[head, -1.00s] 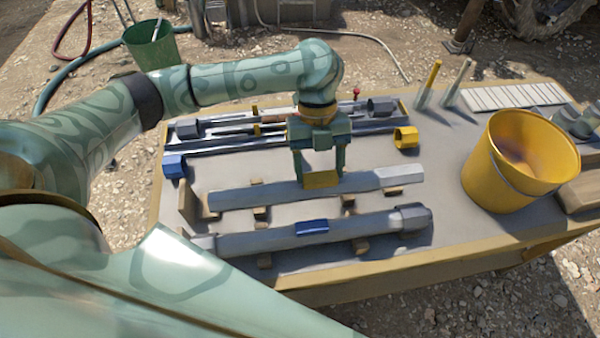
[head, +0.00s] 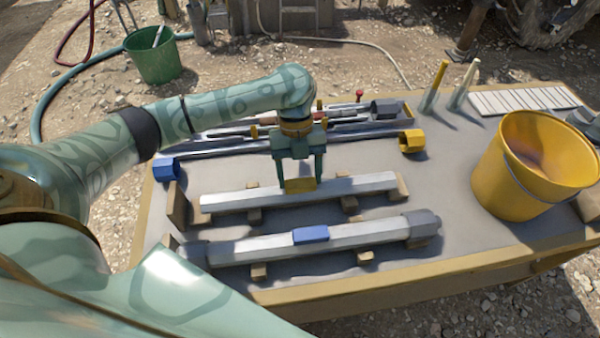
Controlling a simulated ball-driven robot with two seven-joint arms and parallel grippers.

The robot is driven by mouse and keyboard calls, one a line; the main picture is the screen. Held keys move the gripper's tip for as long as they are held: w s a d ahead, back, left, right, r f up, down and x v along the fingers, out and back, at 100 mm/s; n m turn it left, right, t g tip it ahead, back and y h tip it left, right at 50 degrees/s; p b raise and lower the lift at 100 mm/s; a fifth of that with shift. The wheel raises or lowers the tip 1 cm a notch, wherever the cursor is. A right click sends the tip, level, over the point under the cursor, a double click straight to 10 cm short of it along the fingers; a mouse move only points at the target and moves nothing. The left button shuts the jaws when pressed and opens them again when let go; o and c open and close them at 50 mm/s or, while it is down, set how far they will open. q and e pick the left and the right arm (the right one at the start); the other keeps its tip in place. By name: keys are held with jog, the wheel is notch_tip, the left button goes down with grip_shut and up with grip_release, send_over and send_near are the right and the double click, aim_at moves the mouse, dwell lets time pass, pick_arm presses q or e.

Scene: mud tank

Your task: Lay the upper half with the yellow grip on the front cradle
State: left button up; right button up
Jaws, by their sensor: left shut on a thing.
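The upper half is a long pale grey bar (head: 235,200) with a yellow grip (head: 300,185) at its middle. My left gripper (head: 299,180) points down and is shut on the yellow grip. The bar lies level over a row of wooden cradle blocks (head: 349,203), between a board at its left end and a block at its right end. I cannot tell whether it touches the blocks. A similar bar with a blue grip (head: 310,235) rests on nearer blocks (head: 259,271), by the table's front edge. My right gripper is out of view.
A yellow bucket (head: 490,185) stands at the right. Behind the bar lie long rods and tubes with a blue clamp (head: 166,170) and a yellow clamp (head: 411,141). Upright brushes (head: 436,88) and a white slatted panel (head: 525,99) are at the back right.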

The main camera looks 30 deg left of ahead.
pick_arm(q)
jog(key=shift+f, duration=0.45)
jog(key=o, duration=1.4)
jog(key=shift+o, duration=0.2)
jog(key=p+v, duration=0.3)
jog(key=v, duration=0.9)
jog(key=shift+r+p, duration=0.3)
jog(key=shift+r, duration=0.15)
